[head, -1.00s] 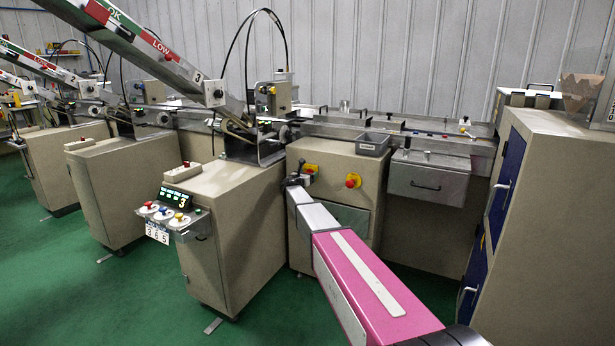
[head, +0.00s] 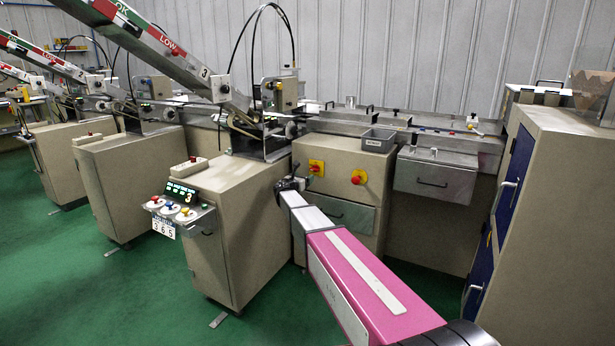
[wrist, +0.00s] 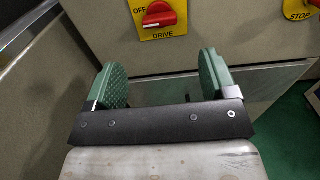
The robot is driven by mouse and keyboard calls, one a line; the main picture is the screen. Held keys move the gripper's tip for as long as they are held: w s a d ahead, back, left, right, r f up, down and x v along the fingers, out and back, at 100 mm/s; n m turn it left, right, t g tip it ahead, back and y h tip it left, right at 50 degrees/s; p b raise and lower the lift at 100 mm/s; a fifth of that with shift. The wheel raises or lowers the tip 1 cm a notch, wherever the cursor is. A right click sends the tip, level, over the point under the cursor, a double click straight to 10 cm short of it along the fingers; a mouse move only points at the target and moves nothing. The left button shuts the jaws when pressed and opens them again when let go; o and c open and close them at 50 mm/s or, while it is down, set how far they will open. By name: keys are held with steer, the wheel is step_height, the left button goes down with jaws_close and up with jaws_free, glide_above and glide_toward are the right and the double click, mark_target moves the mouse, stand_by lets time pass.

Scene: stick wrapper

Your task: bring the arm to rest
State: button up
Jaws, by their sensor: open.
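My gripper (wrist: 163,85) is open in the wrist view, with its two green pads apart and nothing between them. Past the fingertips is the red DRIVE switch (wrist: 159,15) on its yellow plate, apart from the pads. In the head view my gripper (head: 291,184) is small and dark at the end of my outstretched pink and white arm (head: 365,287). It is in front of the beige cabinet, left of and below the DRIVE switch (head: 316,167).
The red stop button (head: 358,177) is right of the DRIVE switch. A control cabinet (head: 235,225) with a button panel (head: 178,213) stands close at left. A grey tray (head: 378,140) sits on the line above. A tall cabinet (head: 550,230) stands at right. Green floor is free at left.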

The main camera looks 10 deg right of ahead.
steer(key=shift+s+a, duration=0.15)
steer(key=shift+s, duration=0.1)
steer(key=s+d+f+m+g+y, duration=0.1)
steer(key=s+d+f+m+g, duration=0.3)
steer(key=s, duration=0.4)
steer(key=s+d+f+m+g, duration=0.2)
steer(key=s+d+f+m, duration=0.15)
steer(key=s+m, duration=0.35)
steer(key=s+d+f+m+g+y, duration=0.1)
steer(key=s+d+f+m+g, duration=0.3)
steer(key=s, duration=0.5)
steer(key=s+a+f+m+g+y, duration=0.1)
steer(key=s+f+m+y, duration=0.1)
steer(key=s, duration=0.6)
steer(key=s+a+f+m+g+y, duration=0.2)
steer(key=s+m+y, duration=0.1)
steer(key=s+m, duration=0.4)
steer(key=s+a+f+m+g+y, duration=0.1)
steer(key=s+m, duration=0.4)
steer(key=s, duration=0.5)
step_height(320, 180, down, 2)
steer(key=a+y, duration=0.1)
steer(key=y, duration=0.1)
steer(key=shift+a+g+y, duration=0.25)
steer(key=shift+g+y, duration=0.05)
